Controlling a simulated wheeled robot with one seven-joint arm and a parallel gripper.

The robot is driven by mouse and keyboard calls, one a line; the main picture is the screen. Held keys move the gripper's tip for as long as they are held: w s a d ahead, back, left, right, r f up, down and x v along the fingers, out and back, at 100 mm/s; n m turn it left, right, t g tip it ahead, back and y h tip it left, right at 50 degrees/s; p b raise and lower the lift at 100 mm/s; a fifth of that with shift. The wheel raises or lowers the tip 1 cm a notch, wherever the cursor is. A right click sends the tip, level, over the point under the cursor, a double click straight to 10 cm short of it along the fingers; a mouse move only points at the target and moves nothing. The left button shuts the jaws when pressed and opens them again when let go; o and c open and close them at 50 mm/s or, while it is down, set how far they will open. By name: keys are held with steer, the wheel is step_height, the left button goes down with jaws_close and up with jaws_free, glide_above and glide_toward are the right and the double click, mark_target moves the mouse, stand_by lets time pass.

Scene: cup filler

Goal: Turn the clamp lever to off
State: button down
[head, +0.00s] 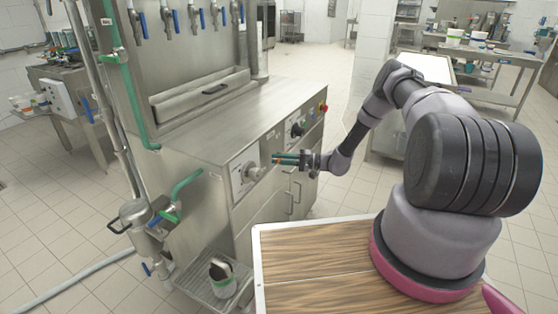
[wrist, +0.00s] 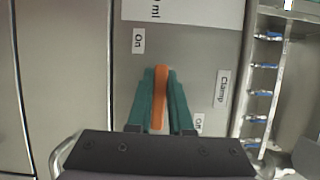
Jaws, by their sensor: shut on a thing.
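The clamp lever (wrist: 160,95) is orange and shows in the wrist view between the two teal fingers of my gripper (wrist: 161,76). The fingers are shut on it, one along each side. The "On" label (wrist: 139,41) is above and left of the lever, the "Clamp" label (wrist: 222,88) is to its right, and the "Off" label (wrist: 199,122) is at lower right, partly behind the gripper. In the head view my gripper (head: 279,158) reaches from the right to the machine's front panel. The lever's base is hidden by the gripper.
A round dial (head: 250,172) sits left of my gripper on the steel filling machine (head: 225,115). A black knob (head: 297,129) and a red button (head: 323,107) are to its right. A cup (head: 222,278) stands on a wire tray below. Tiled floor is open behind.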

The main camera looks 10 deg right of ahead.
steer(key=m, duration=0.2)
steer(key=r+m+t+y, duration=0.1)
steer(key=m, duration=0.2)
steer(key=shift+w+d+r+y, duration=0.15)
steer(key=shift+r+y, duration=0.05)
steer(key=shift+y, duration=0.1)
steer(key=m, duration=0.1)
steer(key=m+t, duration=0.1)
steer(key=m, duration=0.1)
steer(key=r+m, duration=0.1)
steer(key=shift+w+d+t+y, duration=0.15)
steer(key=shift+w+t+y, duration=0.1)
steer(key=shift+t+y, duration=0.15)
steer(key=m+t, duration=0.1)
steer(key=m, duration=0.1)
steer(key=m+t, duration=0.1)
steer(key=m, duration=0.1)
steer(key=w+m, duration=0.1)
steer(key=m, duration=0.1)
steer(key=shift+d+r+t, duration=0.35)
steer(key=shift+r+t, duration=0.05)
steer(key=shift+w+d+r+m+t+h, duration=0.1)
steer(key=shift+w+d+m+t+h, duration=0.15)
steer(key=shift+m+t, duration=0.6)
steer(key=shift+w+d+m+t+h, duration=0.1)
steer(key=shift+w+m+t+h, duration=0.2)
steer(key=shift+m, duration=1.2)
steer(key=shift+w+d+r+m+t+h, duration=0.1)
steer(key=shift+m+t+h, duration=0.3)
steer(key=shift+m, duration=1.05)
